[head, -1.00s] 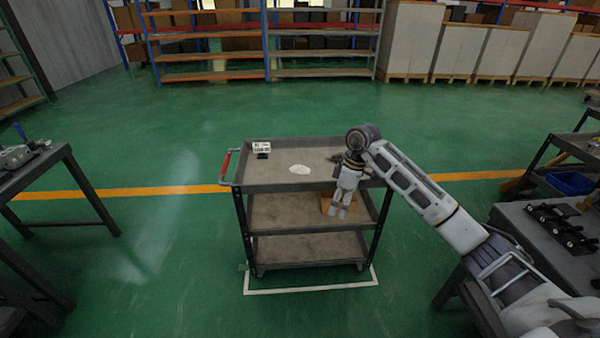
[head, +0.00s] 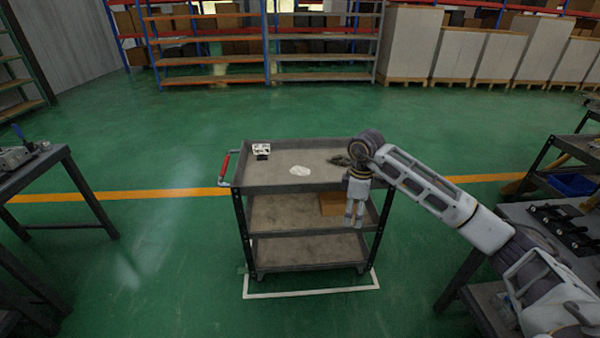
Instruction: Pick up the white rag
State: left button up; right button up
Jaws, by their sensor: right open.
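The white rag (head: 300,171) lies as a small crumpled patch on the top shelf of the grey cart (head: 270,183), near the middle. My right gripper (head: 354,222) hangs pointing down in front of the cart's right side, below the top shelf's edge. It is open and empty, to the right of the rag and apart from it. My left gripper is not in view.
A small black-and-white labelled item (head: 261,150) stands at the top shelf's left back. A dark item (head: 341,160) lies at its right. A cardboard box (head: 332,204) is on the middle shelf. Dark tables stand at both sides; the floor around the cart is clear.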

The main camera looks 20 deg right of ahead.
aim_at(299, 170)
jog(key=i, duration=1.5)
